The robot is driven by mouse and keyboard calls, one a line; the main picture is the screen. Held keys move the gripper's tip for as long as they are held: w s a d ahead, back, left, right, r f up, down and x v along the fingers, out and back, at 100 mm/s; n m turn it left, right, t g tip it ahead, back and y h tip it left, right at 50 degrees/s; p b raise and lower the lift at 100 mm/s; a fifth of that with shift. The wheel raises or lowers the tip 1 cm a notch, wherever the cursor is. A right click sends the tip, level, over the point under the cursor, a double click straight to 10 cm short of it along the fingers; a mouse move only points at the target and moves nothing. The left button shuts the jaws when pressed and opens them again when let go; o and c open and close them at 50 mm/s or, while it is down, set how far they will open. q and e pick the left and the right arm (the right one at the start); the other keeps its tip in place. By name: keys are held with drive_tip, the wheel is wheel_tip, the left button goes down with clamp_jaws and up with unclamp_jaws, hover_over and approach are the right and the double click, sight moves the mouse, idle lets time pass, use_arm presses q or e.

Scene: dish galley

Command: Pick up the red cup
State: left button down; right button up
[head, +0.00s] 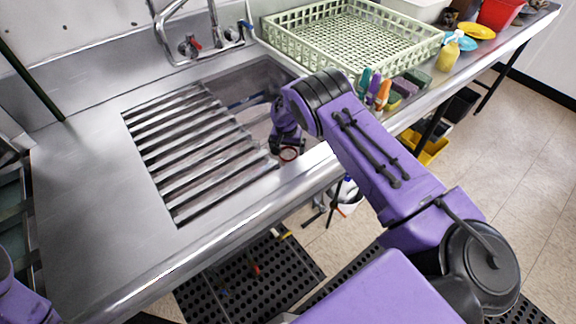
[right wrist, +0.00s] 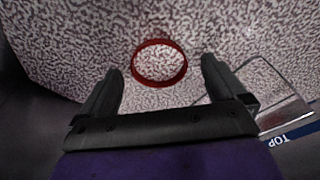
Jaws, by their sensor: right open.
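The red cup shows as a red ring-shaped rim (head: 289,159) inside the sink basin, at the right end of the metal slats. In the right wrist view its red rim (right wrist: 160,83) lies ahead between the fingertips, with a gap on each side. Speckled grey shows inside the ring; I cannot make out the cup's walls. My right gripper (head: 288,143) reaches down into the basin beside the cup, and my arm hides part of it. In the right wrist view the gripper (right wrist: 162,72) is open and empty. My left gripper is out of view.
The steel sink (head: 262,75) has a raised front edge and slats (head: 190,150) over its left part. A faucet (head: 190,45) stands behind.

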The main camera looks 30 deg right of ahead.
sight(288, 157)
drive_tip(key=f+b, duration=0.1)
drive_tip(key=f, duration=0.1)
drive_tip(key=f+b, duration=0.1)
drive_tip(key=f, duration=0.1)
drive_tip(key=f+b, duration=0.1)
drive_tip(key=shift+w+d+f+b, duration=0.2)
drive_tip(key=shift+d+f+b, duration=0.1)
drive_tip(key=shift+f+b, duration=0.1)
drive_tip(key=shift+w+f, duration=0.1)
drive_tip(key=c, duration=1.1)
drive_tip(key=shift+o, duration=0.2)
drive_tip(key=shift+r, duration=0.2)
